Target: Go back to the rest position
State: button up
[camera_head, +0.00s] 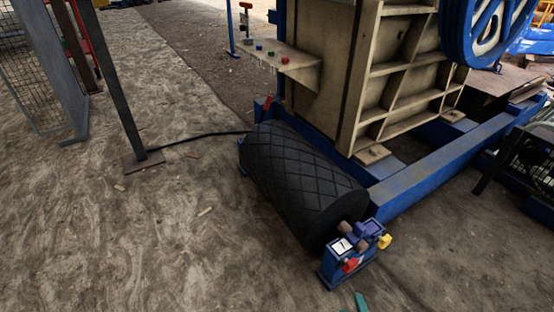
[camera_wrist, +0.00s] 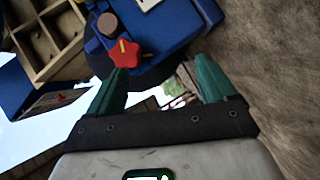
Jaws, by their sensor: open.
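My gripper (camera_wrist: 160,88) shows in the wrist view with two green fingers spread apart and nothing between them. A red star-shaped knob (camera_wrist: 124,54) on a blue housing (camera_wrist: 165,28) lies just beyond the left fingertip; I cannot tell whether they touch. In the head view the red knob (camera_head: 350,265) sits low on the blue unit (camera_head: 345,262) at the near end of the black roller. A small green tip of my gripper (camera_head: 361,302) shows at the bottom edge, just below that unit. The rest of my arm is out of the head view.
The black roller (camera_head: 300,180) lies along the blue frame (camera_head: 420,185) of the beige crusher (camera_head: 400,70). A yellow knob (camera_head: 384,241) sticks out right of the unit. A post (camera_head: 115,80) and mesh fence (camera_head: 35,85) stand at left. The dirt floor (camera_head: 150,240) at lower left is mostly clear.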

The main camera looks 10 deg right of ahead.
jog(key=s+a+r+m+g+y+p, duration=0.1)
jog(key=s+a+r+m+g+y, duration=0.1)
jog(key=a+r+m+g+y, duration=0.35)
jog(key=s+d+r+m+g+h+p, duration=0.1)
jog(key=s+d+r+m+g, duration=0.2)
jog(key=s+r, duration=0.6)
jog(key=s+d+r+m+g+h, duration=0.1)
jog(key=s+r+m+g+h, duration=0.15)
jog(key=s+r+g, duration=0.7)
notch_tip(320, 180, up, 36)
jog(key=s+t+p, duration=0.2)
jog(key=t+p, duration=0.1)
jog(key=p, duration=3.5)
jog(key=shift+s+a+m+t+y, duration=0.15)
jog(key=shift+a+m+t+y, duration=0.05)
jog(key=shift+m+t+y, duration=0.2)
